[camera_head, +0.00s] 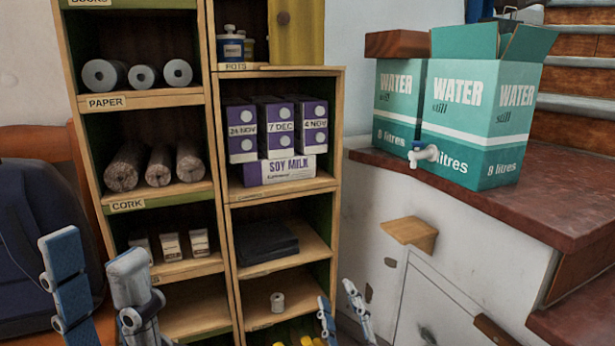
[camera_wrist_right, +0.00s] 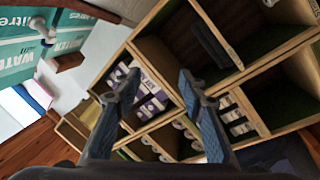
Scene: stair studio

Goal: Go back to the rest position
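My left gripper (camera_head: 98,285) is at the lower left of the head view, in front of the shelf unit (camera_head: 216,160). Its two fingers stand apart with nothing between them. My right gripper (camera_head: 341,312) is at the bottom of the head view, right of the shelf unit and in front of the white wall. In the right wrist view its fingers (camera_wrist_right: 160,92) are spread wide, with nothing held between them. The shelf unit shows tilted behind them there.
Green water boxes (camera_head: 480,110) stand on a red-brown ledge (camera_head: 455,188) at right. A dark backpack (camera_head: 40,225) is at the left edge.

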